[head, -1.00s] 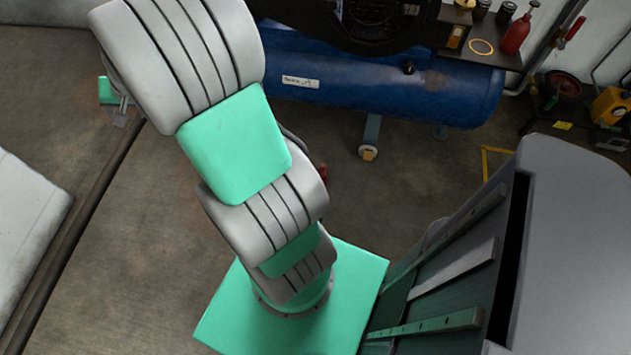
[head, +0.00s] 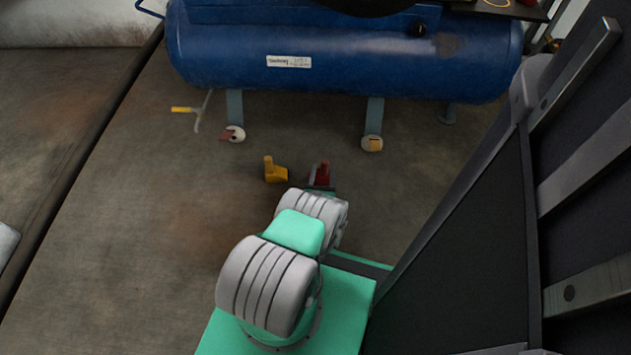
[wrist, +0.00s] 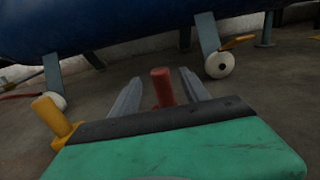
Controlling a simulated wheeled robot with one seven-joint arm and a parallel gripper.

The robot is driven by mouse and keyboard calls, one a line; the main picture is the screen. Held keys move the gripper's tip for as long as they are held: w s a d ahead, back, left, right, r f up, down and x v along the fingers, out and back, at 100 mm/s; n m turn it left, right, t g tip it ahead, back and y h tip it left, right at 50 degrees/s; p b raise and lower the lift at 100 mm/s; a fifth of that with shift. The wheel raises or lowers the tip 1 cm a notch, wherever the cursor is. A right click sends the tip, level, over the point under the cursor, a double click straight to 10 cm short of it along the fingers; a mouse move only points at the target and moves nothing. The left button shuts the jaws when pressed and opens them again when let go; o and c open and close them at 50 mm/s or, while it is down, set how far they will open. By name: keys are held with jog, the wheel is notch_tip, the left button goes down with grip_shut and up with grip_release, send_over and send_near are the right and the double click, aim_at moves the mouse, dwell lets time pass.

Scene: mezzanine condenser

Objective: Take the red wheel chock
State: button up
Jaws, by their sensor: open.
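The red wheel chock (head: 322,172) stands on the floor in front of the blue tank, just beyond the end of my arm in the head view. In the wrist view the upright red part of the chock (wrist: 162,88) shows between the two grey fingers of my gripper (wrist: 160,77). The fingers are open, one on each side of it, with a gap visible on both sides. The lower part of the chock is hidden behind the gripper body. In the head view my gripper (head: 322,187) is small and partly hidden by my arm.
A yellow chock (head: 275,170) stands just left of the red one; it also shows in the wrist view (wrist: 55,118). A yellow-handled tool (head: 198,110) lies left. Open floor (head: 150,210) is at left.

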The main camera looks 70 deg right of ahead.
jog(key=shift+a+f+m, duration=0.1)
jog(key=shift+f+m, duration=0.1)
jog(key=shift+m, duration=0.1)
jog(key=d+b, duration=0.4)
jog(key=d, duration=0.1)
jog(key=w+d+b, duration=0.1)
jog(key=d+b, duration=0.1)
jog(key=shift+w+d+f, duration=0.1)
jog(key=shift+d+f, duration=0.05)
jog(key=shift+f, duration=0.25)
jog(key=shift+d+r, duration=0.15)
jog(key=shift+r, duration=0.1)
grip_shut()
dwell(0.5)
